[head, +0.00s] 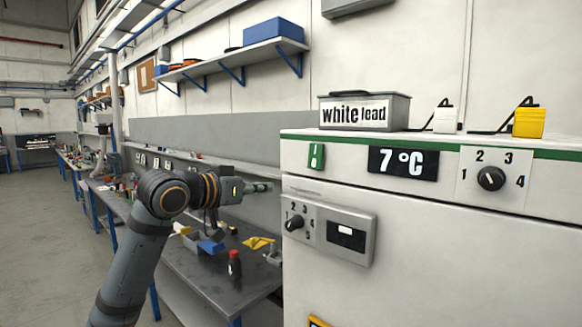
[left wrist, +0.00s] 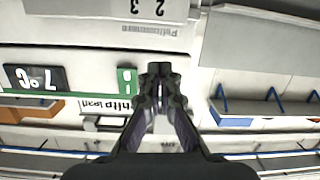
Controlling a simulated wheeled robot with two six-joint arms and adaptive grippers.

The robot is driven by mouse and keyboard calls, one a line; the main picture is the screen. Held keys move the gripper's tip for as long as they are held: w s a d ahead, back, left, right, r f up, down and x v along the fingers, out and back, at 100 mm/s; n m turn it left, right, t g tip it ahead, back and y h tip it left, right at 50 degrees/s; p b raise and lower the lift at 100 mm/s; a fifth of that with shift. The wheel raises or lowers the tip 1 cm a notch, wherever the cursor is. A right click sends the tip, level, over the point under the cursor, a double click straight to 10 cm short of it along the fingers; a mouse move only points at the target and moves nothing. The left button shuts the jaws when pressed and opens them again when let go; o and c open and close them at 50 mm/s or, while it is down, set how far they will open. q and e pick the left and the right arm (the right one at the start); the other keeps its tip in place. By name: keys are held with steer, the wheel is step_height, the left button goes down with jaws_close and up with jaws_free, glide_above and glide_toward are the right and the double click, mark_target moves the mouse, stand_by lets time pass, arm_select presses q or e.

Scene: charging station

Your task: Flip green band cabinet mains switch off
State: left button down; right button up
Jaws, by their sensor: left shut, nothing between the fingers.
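The cabinet with the green band (head: 450,148) stands at the right in the head view. Its mains switch, a small green rocker (head: 316,156) with a white mark, sits at the left end of the front, just under the band. My left gripper (head: 268,187) is shut and empty, left of and a little below the switch in the head view. The left wrist view is upside down. There the shut fingers (left wrist: 160,70) point at the cabinet front beside the green switch (left wrist: 127,80), apart from it in the picture. Contact cannot be told. My right gripper is out of view.
The cabinet also carries a 7 °C display (head: 403,163), a dial (head: 491,178) and a lower grey control box (head: 345,235). A "white lead" box (head: 364,112) stands on top. A cluttered workbench (head: 215,275) lies behind my left arm.

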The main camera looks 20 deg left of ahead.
arm_select(q)
steer(key=s+d+r+m, duration=0.2)
steer(key=s+r, duration=0.4)
steer(key=p, duration=0.8)
glide_toward(309, 168)
steer(key=shift+h, duration=0.3)
steer(key=x, duration=0.5)
steer(key=shift+w+f, duration=0.1)
steer(key=shift+w, duration=0.25)
steer(key=shift+w+d+f, duration=0.15)
steer(key=shift+w+f, duration=0.1)
steer(key=shift+w, duration=0.3)
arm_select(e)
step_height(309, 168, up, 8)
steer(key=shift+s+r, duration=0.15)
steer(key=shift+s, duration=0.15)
